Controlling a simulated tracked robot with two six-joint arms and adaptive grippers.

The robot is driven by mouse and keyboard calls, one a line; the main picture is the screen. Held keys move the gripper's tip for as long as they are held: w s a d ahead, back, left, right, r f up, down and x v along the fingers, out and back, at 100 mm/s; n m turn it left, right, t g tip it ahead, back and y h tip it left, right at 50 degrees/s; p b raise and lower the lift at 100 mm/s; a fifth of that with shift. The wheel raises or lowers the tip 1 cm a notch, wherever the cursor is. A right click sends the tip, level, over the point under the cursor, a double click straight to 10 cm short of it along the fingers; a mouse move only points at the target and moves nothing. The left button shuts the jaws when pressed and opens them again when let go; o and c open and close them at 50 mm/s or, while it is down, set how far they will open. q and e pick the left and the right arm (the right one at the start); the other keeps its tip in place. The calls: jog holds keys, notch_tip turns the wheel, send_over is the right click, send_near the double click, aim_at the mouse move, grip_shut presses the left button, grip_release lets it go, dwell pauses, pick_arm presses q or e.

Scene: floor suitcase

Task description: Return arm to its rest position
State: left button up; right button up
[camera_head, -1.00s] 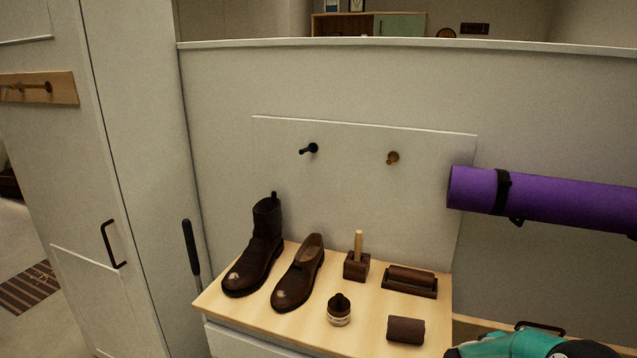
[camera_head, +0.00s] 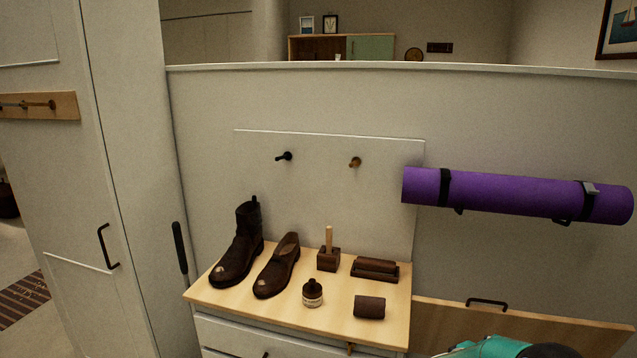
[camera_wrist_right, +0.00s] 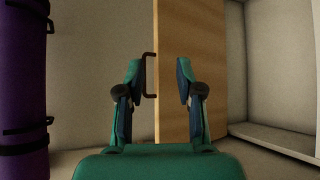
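My right gripper (camera_wrist_right: 160,90) shows in the right wrist view with its two green fingers spread apart and nothing between them. Behind the fingers stands a wooden panel (camera_wrist_right: 200,40) with a dark handle (camera_wrist_right: 150,75); I cannot tell the exact gap to it. In the head view, part of my teal right arm (camera_head: 500,348) shows at the bottom right edge. My left gripper is in neither view.
A light wooden cabinet top (camera_head: 340,325) holds a boot (camera_head: 240,245), a shoe (camera_head: 278,265), a jar (camera_head: 312,293) and brushes. A rolled purple mat (camera_head: 510,192) hangs on the wall at right. A wooden panel (camera_head: 560,330) with a handle (camera_head: 487,302) lies below it.

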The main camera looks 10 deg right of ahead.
jog(key=s+a+f+n+t+y+p, duration=0.15)
jog(key=a+f+y, duration=0.45)
jog(key=a, duration=0.6)
jog(key=s+a+f+n+t+y+p, duration=0.1)
jog(key=s+a+f+n+t+y, duration=0.3)
jog(key=a+f, duration=0.6)
jog(key=s+a+f+m+g+y, duration=0.3)
jog(key=s+a+m+g+y, duration=0.5)
jog(key=s+a+m, duration=0.6)
jog(key=s+a+g, duration=0.1)
jog(key=s+a, duration=0.2)
jog(key=s, duration=0.3)
jog(key=shift+s+a, duration=0.25)
jog(key=shift+s, duration=0.15)
jog(key=shift+d+f+g, duration=0.1)
jog(key=shift+d+g, duration=0.05)
jog(key=shift+g, duration=0.1)
